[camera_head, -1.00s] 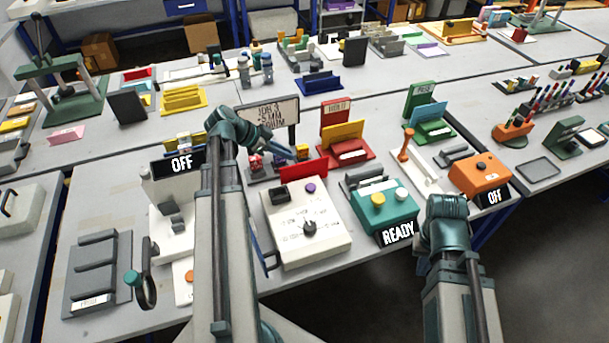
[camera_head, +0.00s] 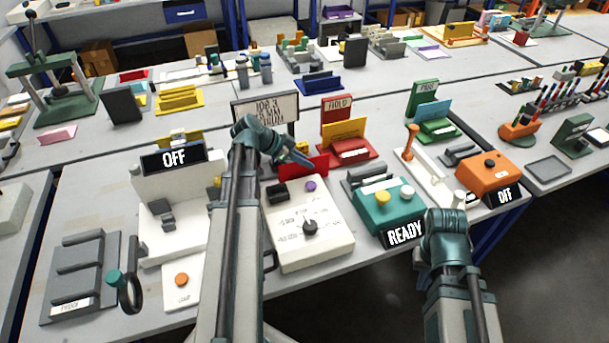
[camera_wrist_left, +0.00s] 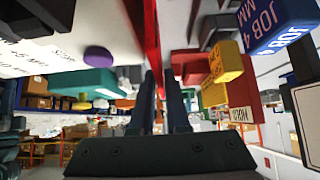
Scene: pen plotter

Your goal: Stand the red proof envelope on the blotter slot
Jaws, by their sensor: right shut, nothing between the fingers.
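The red proof envelope (camera_head: 303,168) stands behind the white dial box (camera_head: 312,235), in front of the JOB sign. My left gripper (camera_head: 300,158) is at its upper edge. In the left wrist view the red panel (camera_wrist_left: 148,30) runs into the narrow gap between the two fingers (camera_wrist_left: 160,85), which look closed on it. The envelope's foot is hidden by the dial box and my arm. A grey slotted rack (camera_head: 62,268) labelled PROOF lies at the left front; no part is labelled as the blotter slot. My right gripper (camera_head: 458,202) is shut and empty, right of the teal READY box.
The teal box (camera_head: 390,208) and orange box (camera_head: 485,172) stand to the right. A red HOLD stand (camera_head: 337,108) with a yellow card is behind the envelope. A white OFF machine (camera_head: 170,215) and a dark-handled magnifier (camera_head: 127,290) are left of my arm.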

